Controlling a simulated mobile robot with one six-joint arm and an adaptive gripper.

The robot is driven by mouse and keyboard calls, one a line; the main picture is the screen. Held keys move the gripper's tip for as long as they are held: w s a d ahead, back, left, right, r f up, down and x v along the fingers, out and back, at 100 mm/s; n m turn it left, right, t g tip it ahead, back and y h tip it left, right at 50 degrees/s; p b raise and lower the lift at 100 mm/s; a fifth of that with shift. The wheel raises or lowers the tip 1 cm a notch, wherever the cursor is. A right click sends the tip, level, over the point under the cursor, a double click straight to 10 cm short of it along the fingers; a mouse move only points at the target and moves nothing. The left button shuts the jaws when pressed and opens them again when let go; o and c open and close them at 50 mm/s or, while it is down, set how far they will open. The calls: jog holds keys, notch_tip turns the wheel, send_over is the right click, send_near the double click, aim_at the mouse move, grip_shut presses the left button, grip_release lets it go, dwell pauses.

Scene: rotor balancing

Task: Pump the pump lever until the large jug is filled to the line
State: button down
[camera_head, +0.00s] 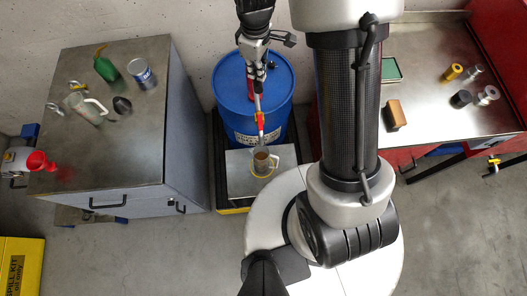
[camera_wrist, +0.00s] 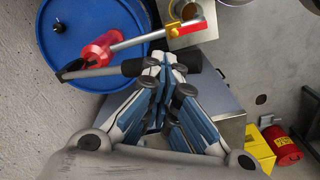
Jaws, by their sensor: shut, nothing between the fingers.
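A blue drum (camera_head: 284,85) stands by the wall, with a red hand pump (camera_wrist: 97,48) on its top. The pump's pale spout pipe ends in a red piece (camera_head: 260,121) above a jug (camera_head: 262,158) with brownish contents. This jug stands on a metal stand (camera_head: 238,180); its fill line and exact level are too small to read. The pump lever's black grip (camera_wrist: 132,67) shows in the wrist view and runs behind my fingertips. My gripper (camera_wrist: 165,65) is shut and empty, its tips at or close to the grip; contact cannot be told.
A clear jug (camera_head: 88,109), a green bottle (camera_head: 105,68) and a can (camera_head: 142,73) stand on the left metal cabinet (camera_head: 135,150). The right bench (camera_head: 430,100) holds a brown block (camera_head: 394,115) and small cylinders. A yellow spill kit box (camera_head: 20,265) stands at lower left.

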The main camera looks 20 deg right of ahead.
notch_tip(320, 180, up, 11)
jog(key=w+p, duration=0.1)
jog(key=p, duration=0.6)
jog(key=shift+d+f, duration=0.15)
jog(key=shift+f, duration=0.05)
jog(key=shift+w, duration=0.1)
dwell(0.3)
